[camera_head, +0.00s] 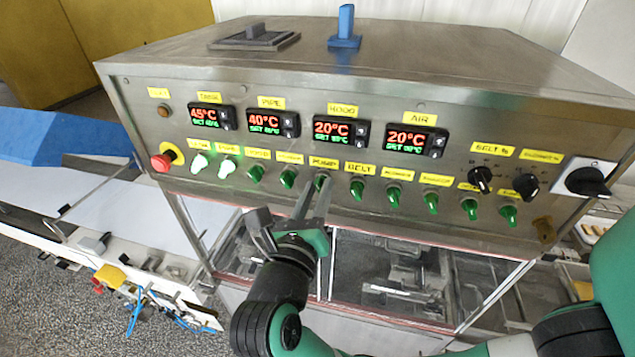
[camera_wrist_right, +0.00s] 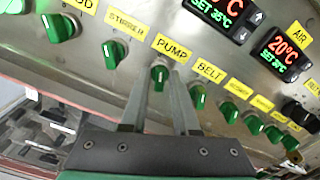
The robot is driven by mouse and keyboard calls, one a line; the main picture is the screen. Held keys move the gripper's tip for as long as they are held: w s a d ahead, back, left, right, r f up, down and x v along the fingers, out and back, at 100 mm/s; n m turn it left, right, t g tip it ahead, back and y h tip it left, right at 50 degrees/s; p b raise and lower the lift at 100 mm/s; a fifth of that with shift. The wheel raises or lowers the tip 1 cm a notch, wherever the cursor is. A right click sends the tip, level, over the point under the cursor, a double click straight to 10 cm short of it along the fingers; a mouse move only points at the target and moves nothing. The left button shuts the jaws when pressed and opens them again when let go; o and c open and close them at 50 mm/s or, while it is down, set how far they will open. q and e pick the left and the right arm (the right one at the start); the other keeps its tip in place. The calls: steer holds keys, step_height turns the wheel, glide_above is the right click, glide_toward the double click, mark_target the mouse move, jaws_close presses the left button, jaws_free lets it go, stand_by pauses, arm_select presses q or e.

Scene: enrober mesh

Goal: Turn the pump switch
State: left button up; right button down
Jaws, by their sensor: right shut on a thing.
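The pump switch (camera_head: 322,179) is a small green knob under the yellow PUMP label (camera_head: 324,162) on the steel control panel. My right gripper (camera_head: 314,194) reaches up to it from below, with its two long grey fingers on either side of the knob. In the right wrist view the pump switch (camera_wrist_right: 159,73) sits between the fingertips of the right gripper (camera_wrist_right: 161,82), which are shut on it. Its pale pointer mark looks close to upright, and the fingers partly hide the knob. My left gripper does not show.
Green knobs stand close on both sides, including the stirrer knob (camera_head: 288,177) and the belt knob (camera_head: 357,188). Two knobs at left glow pale green. A red emergency button (camera_head: 161,162) is at far left. Temperature displays (camera_head: 340,132) sit above, and a glazed mesh section lies below.

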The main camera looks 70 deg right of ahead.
steer(key=shift+r+n+p, duration=0.1)
steer(key=shift+n+p, duration=0.25)
steer(key=shift+n, duration=0.25)
steer(key=c, duration=0.9)
jaws_free()
steer(key=a+b, duration=0.1)
steer(key=a, duration=0.3)
steer(key=a+b, duration=0.1)
steer(key=a, duration=0.2)
steer(key=s+a+b, duration=0.1)
steer(key=a, duration=0.3)
steer(key=shift+s+a, duration=0.1)
steer(key=shift+a, duration=0.2)
